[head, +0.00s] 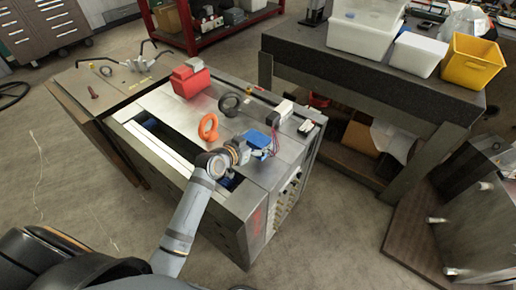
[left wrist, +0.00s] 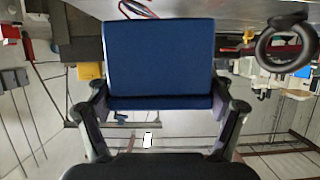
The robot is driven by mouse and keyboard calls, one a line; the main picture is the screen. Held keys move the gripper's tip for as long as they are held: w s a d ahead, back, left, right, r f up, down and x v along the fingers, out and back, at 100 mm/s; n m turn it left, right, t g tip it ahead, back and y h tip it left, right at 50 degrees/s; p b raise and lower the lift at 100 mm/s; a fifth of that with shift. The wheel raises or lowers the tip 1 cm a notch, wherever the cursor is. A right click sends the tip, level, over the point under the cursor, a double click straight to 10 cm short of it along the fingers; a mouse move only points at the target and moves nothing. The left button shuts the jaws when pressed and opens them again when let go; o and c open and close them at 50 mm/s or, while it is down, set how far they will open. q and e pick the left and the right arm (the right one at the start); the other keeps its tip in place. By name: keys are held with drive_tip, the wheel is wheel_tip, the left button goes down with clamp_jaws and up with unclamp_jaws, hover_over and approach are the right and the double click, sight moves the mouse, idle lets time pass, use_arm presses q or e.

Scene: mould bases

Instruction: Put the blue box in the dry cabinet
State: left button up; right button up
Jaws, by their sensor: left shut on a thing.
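The blue box (head: 258,139) is held over the top of the grey metal mould base (head: 166,107). My left gripper (head: 249,151) is shut on it. In the left wrist view the blue box (left wrist: 160,58) fills the middle, with the two fingers of my left gripper (left wrist: 160,108) on its left and right sides. I cannot tell whether the box touches the surface below. No dry cabinet can be made out for certain. My right gripper is not in view.
On the mould base stand a red block (head: 191,82), an orange ring (head: 208,127) and a dark ring (head: 229,104). A dark bench (head: 345,74) at the right carries white bins and a yellow bin (head: 470,62). A drawer cabinet (head: 45,30) stands back left. Floor at left is mostly clear.

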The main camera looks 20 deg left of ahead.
use_arm(q)
drive_tip(key=shift+w+d+f, duration=0.1)
drive_tip(key=shift+w+f, duration=0.1)
drive_tip(key=shift+f, duration=0.8)
drive_tip(key=shift+w+f, duration=0.2)
drive_tip(key=shift+f, duration=0.8)
drive_tip(key=shift+f, duration=0.1)
drive_tip(key=o, duration=1.5)
drive_tip(key=shift+r, duration=0.2)
drive_tip(key=p+v, duration=0.1)
drive_tip(key=v, duration=1.1)
drive_tip(key=shift+f, duration=0.1)
